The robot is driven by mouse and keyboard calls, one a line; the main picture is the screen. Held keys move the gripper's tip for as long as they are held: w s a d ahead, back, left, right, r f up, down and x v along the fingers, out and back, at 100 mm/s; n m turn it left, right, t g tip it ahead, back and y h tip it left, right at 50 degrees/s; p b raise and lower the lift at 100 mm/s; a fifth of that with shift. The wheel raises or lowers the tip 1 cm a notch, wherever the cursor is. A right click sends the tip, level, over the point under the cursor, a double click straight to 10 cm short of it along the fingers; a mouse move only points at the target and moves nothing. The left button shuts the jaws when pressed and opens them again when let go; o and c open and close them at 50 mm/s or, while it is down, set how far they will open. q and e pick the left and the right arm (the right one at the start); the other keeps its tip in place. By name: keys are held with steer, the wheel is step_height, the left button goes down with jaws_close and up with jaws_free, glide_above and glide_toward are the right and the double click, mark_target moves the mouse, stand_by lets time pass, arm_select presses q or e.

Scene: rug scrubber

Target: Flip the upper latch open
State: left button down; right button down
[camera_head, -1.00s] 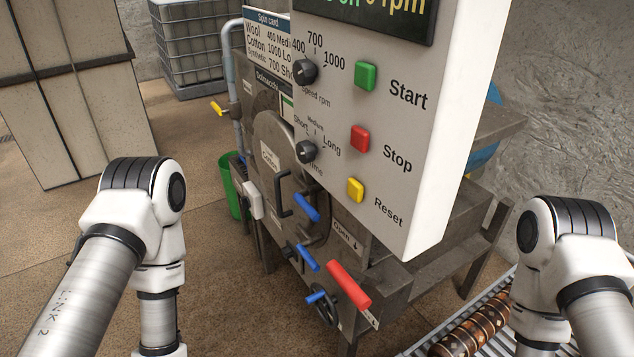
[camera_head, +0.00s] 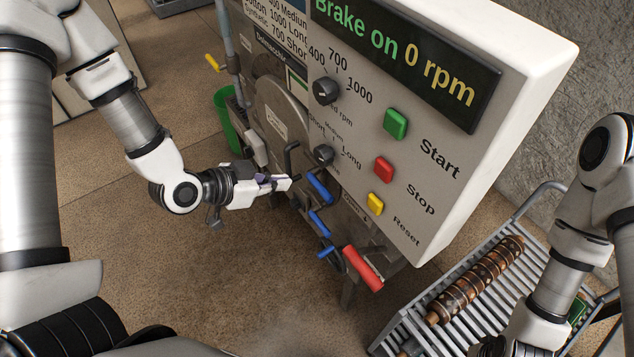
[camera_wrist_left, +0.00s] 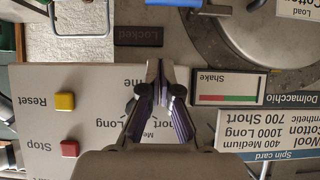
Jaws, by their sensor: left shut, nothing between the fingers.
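The upper latch (camera_head: 320,188) is a blue handle on the front of the grey machine, below the control panel. A second blue latch handle (camera_head: 319,222) sits just below it. In the left wrist view a blue bar (camera_wrist_left: 176,3) is cut off by the top edge, near a "Locked" label (camera_wrist_left: 138,36). My left gripper (camera_head: 288,183) is shut and empty, just left of the upper latch and close to the machine front. Its closed fingers (camera_wrist_left: 158,70) show in the wrist view. I cannot tell whether they touch anything. My right gripper is out of view.
The control panel (camera_head: 403,225) juts out above the latches. A black handle (camera_head: 290,160) is close to my left gripper. A red lever (camera_head: 362,268) and a blue-gripped handwheel (camera_head: 326,253) are lower down. A slatted rack (camera_head: 395,335) with a patterned roll (camera_head: 475,280) stands at right.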

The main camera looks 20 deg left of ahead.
arm_select(q)
steer(key=w+f+b, duration=0.1)
steer(key=b, duration=0.8)
glide_above(316, 188)
steer(key=s, duration=0.3)
step_height(316, 188, down, 4)
steer(key=f, duration=0.1)
steer(key=f+p, duration=0.1)
steer(key=f, duration=0.2)
steer(key=shift+w+d, duration=0.3)
steer(key=shift+w, duration=0.05)
steer(key=shift+w+f, duration=0.1)
steer(key=shift+f, duration=0.3)
